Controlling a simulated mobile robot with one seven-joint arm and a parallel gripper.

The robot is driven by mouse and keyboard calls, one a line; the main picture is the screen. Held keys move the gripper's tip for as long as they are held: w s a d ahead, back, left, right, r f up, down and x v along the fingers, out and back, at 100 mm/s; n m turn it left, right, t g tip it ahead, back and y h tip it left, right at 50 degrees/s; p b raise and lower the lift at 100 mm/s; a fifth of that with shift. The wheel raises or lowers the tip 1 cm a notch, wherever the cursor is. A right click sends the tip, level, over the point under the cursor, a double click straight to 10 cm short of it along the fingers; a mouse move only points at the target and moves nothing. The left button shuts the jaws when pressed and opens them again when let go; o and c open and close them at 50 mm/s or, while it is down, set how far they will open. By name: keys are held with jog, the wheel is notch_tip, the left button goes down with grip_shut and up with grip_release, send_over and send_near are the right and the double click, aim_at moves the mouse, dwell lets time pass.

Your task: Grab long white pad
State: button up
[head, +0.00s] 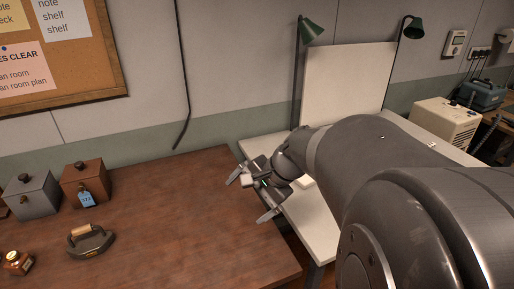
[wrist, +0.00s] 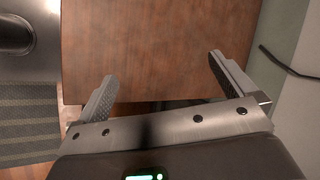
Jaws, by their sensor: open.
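I cannot make out a long white pad for certain in either view. A large white upright panel (head: 345,75) stands on the white table (head: 312,222) behind my arm. My gripper (head: 249,198) is open and empty, over the right edge of the brown wooden table. In the wrist view my gripper (wrist: 162,68) has its fingers spread wide, with bare wood and the table edge beyond them. My arm hides much of the white table.
The brown table (head: 190,210) is clear in its middle. A grey box (head: 35,195), a brown tagged box (head: 86,182), a handled iron-like tool (head: 90,241) and a small jar (head: 17,262) sit at left. Green lamps (head: 311,29) flank the panel. A cream device (head: 446,122) stands at right.

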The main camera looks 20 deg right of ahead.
jog(key=w+d+f+m+t+y, duration=0.1)
jog(key=w+d+f+m+t, duration=0.15)
jog(key=w+d+m, duration=0.45)
jog(key=m+t+h, duration=0.4)
jog(key=m+t, duration=0.2)
jog(key=m, duration=0.9)
send_near(306, 182)
jog(key=shift+w+d, duration=0.3)
jog(key=shift+d, duration=0.3)
jog(key=shift+w+d, duration=0.35)
jog(key=shift+d, duration=0.2)
jog(key=shift+w+d+f+t, duration=0.1)
jog(key=shift+w+f+t, duration=0.05)
jog(key=shift+t, duration=0.1)
jog(key=x, duration=1)
jog(key=shift+w+d+f, duration=0.1)
jog(key=shift+w, duration=0.1)
jog(key=shift+c, duration=0.2)
jog(key=c, duration=0.6)
